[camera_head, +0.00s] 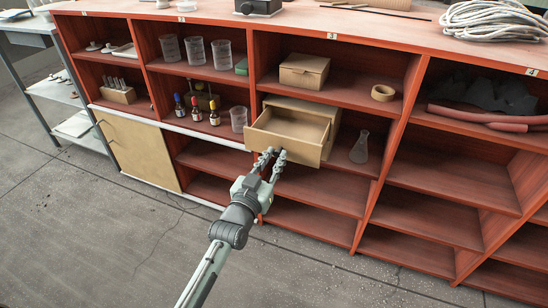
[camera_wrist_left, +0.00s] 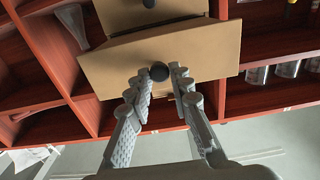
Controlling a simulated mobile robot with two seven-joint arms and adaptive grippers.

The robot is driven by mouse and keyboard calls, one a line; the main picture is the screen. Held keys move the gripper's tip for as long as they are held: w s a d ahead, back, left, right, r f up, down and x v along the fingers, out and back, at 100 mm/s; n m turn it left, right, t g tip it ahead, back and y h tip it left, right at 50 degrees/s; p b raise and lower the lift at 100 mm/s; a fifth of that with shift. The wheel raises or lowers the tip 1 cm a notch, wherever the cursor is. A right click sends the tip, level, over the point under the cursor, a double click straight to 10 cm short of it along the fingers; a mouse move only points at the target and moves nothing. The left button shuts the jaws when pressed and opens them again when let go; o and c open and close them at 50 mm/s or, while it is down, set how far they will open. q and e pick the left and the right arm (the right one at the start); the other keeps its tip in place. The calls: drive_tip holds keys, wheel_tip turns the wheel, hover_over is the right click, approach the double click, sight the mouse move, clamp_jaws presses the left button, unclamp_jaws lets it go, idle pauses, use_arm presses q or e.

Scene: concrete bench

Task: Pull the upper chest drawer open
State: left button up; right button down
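The small tan chest (camera_head: 304,106) stands on a middle shelf of the red shelving. Its upper drawer (camera_head: 287,146) is pulled well out, and its empty inside shows in the head view. My left gripper (camera_head: 270,158) is in front of the drawer face. In the left wrist view, which looks upside down, the drawer front (camera_wrist_left: 205,55) fills the middle. The fingers (camera_wrist_left: 159,78) close around its dark round knob (camera_wrist_left: 159,71), one on each side. The lower drawer's knob (camera_wrist_left: 149,3) shows at the top edge. My right gripper is in no view.
A glass flask (camera_head: 360,148) stands right of the chest. A clear beaker (camera_head: 238,118) and several small bottles (camera_head: 196,110) stand left of it. A cardboard box (camera_head: 304,70) and a tape roll (camera_head: 383,93) are on the shelf above. The floor in front is clear.

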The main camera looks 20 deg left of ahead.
use_arm(q)
drive_tip(key=o, duration=0.4)
drive_tip(key=s, duration=1.2)
drive_tip(key=shift+a, duration=0.2)
